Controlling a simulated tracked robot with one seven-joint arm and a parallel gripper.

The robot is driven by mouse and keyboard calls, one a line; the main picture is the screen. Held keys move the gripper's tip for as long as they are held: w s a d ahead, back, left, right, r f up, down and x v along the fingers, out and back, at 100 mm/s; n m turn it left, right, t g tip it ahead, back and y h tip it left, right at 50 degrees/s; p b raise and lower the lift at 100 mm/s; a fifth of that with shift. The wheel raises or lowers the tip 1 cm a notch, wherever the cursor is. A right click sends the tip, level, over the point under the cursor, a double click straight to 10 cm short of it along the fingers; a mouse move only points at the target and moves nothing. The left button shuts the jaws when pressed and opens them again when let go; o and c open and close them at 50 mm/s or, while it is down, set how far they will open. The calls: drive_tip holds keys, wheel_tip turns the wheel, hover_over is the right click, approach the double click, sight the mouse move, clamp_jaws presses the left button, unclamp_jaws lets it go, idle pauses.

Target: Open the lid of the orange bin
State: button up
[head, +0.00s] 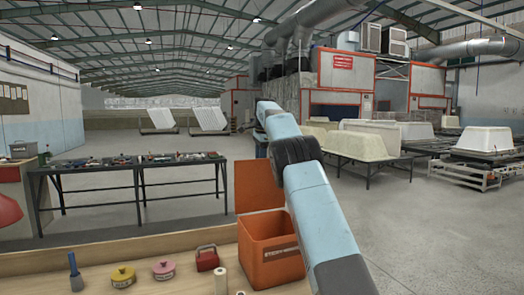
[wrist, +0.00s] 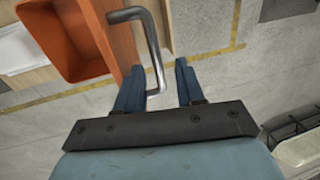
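A bent grey metal handle (wrist: 153,45) stands out from the lid. My gripper (wrist: 157,68) is open, with the handle's lower end between its two blue fingers, nearer the left one. Whether they touch is unclear. The head view does not show my fingers.
A dark table (head: 130,165) with tools stands behind. Open floor lies right.

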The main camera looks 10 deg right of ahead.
drive_tip(key=r, duration=0.4)
drive_tip(key=shift+s+r, duration=0.3)
drive_tip(key=shift+s, duration=0.1)
drive_tip(key=shift+r, duration=0.15)
drive_tip(key=s+d+r+n+t, duration=0.1)
drive_tip(key=s+d+r+n, duration=0.15)
drive_tip(key=s+r, duration=0.8)
drive_tip(key=s+a+n+t, duration=0.15)
drive_tip(key=s+n, duration=0.35)
drive_tip(key=s, duration=1.2)
drive_tip(key=s+a+f+n, duration=0.1)
drive_tip(key=s+f+n, duration=0.2)
drive_tip(key=s+f, duration=0.4)
drive_tip(key=s+a+f+n, duration=0.1)
drive_tip(key=s+f+n, duration=0.2)
drive_tip(key=s+f, duration=0.4)
drive_tip(key=s+a+f+n, duration=0.2)
drive_tip(key=s+f, duration=0.6)
drive_tip(key=s, duration=1.2)
drive_tip(key=shift+n+t, duration=0.45)
drive_tip(key=shift+n, duration=0.1)
